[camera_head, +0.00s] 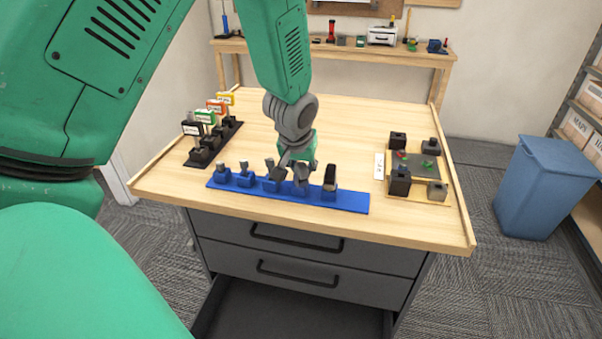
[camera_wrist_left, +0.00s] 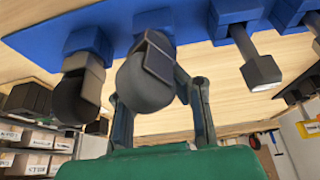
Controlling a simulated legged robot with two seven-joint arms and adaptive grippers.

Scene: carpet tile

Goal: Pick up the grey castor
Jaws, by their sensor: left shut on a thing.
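The blue rack (camera_head: 345,198) lies along the table's front edge with several items standing in its holders. The grey castor (camera_head: 301,181) is at the rack's fourth holder from the left, partly covered by my gripper. In the left wrist view the grey castor (camera_wrist_left: 142,85), a dark rounded wheel, shows close up between the fingers, at a blue holder. My left gripper (camera_head: 293,168) reaches down from above and is shut on the grey castor. I cannot tell whether the castor is clear of its holder. My right gripper is out of view.
A dark upright piece (camera_head: 330,177) stands just right of the castor; grey-headed pieces (camera_head: 244,168) stand left. A black rack (camera_head: 207,147) with labelled cards is at the left, a board (camera_head: 435,190) with dark blocks at the right. The table's middle behind the rack is clear.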

